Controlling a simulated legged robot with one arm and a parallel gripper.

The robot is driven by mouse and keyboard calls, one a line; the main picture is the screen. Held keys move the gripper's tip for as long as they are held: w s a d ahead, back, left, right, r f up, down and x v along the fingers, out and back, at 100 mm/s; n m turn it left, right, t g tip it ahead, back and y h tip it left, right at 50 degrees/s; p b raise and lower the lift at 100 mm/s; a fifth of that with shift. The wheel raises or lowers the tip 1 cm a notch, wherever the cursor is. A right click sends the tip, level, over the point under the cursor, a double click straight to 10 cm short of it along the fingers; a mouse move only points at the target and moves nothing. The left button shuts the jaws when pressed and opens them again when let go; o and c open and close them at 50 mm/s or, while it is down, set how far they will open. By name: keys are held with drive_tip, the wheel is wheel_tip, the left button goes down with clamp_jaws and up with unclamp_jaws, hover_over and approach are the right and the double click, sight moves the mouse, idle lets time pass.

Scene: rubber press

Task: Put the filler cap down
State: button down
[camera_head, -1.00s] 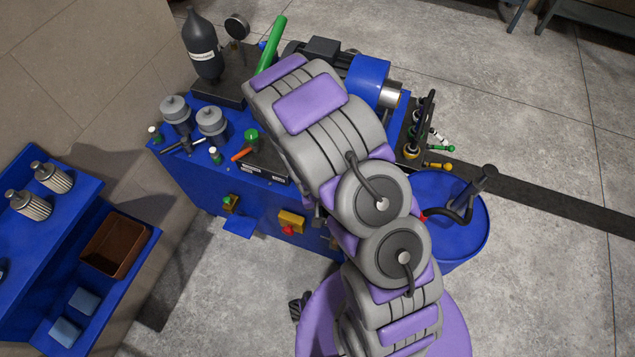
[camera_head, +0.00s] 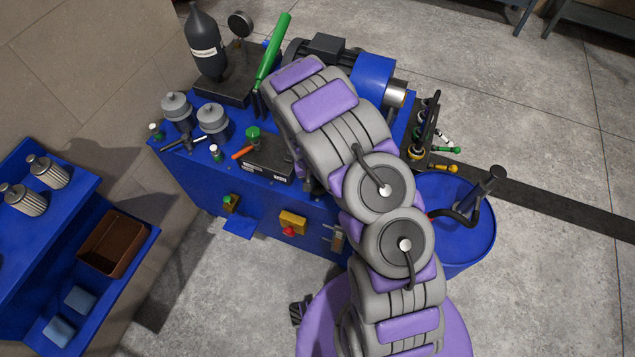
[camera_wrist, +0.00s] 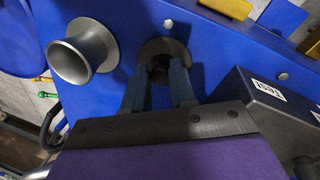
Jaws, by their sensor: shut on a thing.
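In the wrist view my gripper (camera_wrist: 160,82) has its two fingers closed on a dark round filler cap (camera_wrist: 163,48). The cap is at the blue top of the press unit (camera_wrist: 225,60); I cannot tell whether it touches that surface. A flared metal filler neck (camera_wrist: 92,46) stands to the left of the cap, apart from it, with its mouth uncovered. In the head view my arm hides the gripper, the cap and the neck. The blue unit shows there too (camera_head: 195,165).
In the wrist view a dark labelled box (camera_wrist: 265,105) stands close to the right of my gripper. In the head view a green-handled lever (camera_head: 272,50), a black bottle (camera_head: 205,42) and grey canisters (camera_head: 213,120) stand on the unit. A blue bin (camera_head: 455,215) is at right.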

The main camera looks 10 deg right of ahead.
drive_tip(key=shift+f, duration=0.9)
drive_tip(key=shift+r, duration=0.1)
drive_tip(key=c, duration=0.9)
unclamp_jaws()
drive_tip(key=shift+r, duration=0.1)
